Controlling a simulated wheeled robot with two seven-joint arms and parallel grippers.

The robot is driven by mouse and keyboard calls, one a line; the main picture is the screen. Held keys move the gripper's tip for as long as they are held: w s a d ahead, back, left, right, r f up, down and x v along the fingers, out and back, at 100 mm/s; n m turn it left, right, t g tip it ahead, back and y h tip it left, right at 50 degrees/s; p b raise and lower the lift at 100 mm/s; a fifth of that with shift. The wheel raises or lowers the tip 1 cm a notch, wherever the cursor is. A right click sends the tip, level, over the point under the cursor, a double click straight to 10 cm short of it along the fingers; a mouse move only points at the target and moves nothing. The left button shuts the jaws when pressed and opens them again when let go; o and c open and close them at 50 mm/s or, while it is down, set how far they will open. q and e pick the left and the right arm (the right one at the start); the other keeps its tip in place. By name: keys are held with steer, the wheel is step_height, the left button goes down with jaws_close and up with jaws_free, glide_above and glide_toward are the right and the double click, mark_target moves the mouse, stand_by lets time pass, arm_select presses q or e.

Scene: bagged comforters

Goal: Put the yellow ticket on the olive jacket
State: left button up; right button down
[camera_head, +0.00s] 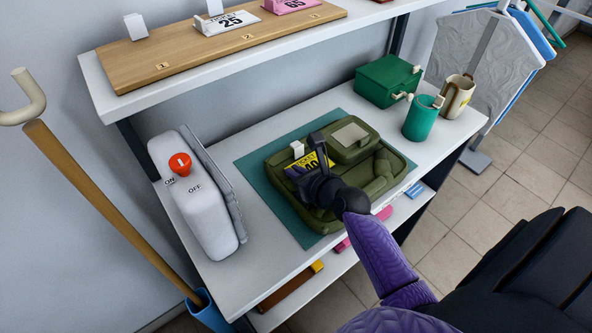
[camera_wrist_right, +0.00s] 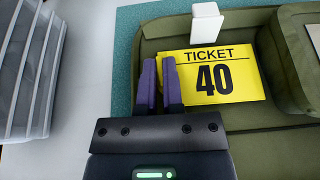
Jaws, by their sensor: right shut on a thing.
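The olive jacket (camera_head: 333,210) lies folded on a teal mat on the white table; its fabric also shows in the right wrist view (camera_wrist_right: 290,142). The yellow ticket, number 40, (camera_wrist_right: 225,77) lies flat over the left part of the jacket, with a white tab at its far edge. In the head view the ticket (camera_head: 308,164) is partly hidden by my gripper. My right gripper (camera_head: 318,160) is shut on the ticket's left edge; its purple fingers show in the wrist view (camera_wrist_right: 160,84). I cannot tell whether the ticket touches the jacket. My left gripper is out of view.
A grey ON/OFF machine with a red knob (camera_head: 179,163) stands left of the mat (camera_head: 258,178). A green box (camera_head: 386,80), a green cup (camera_head: 421,120) and a cream mug (camera_head: 457,97) stand at the right. A wooden ticket board (camera_head: 190,62) is on the upper shelf.

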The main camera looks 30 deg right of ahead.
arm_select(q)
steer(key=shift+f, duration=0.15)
arm_select(e)
steer(key=shift+f, duration=0.2)
steer(key=c, duration=1.2)
jaws_free()
steer(key=o, duration=1.1)
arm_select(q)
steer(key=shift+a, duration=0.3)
arm_select(e)
steer(key=shift+o, duration=0.2)
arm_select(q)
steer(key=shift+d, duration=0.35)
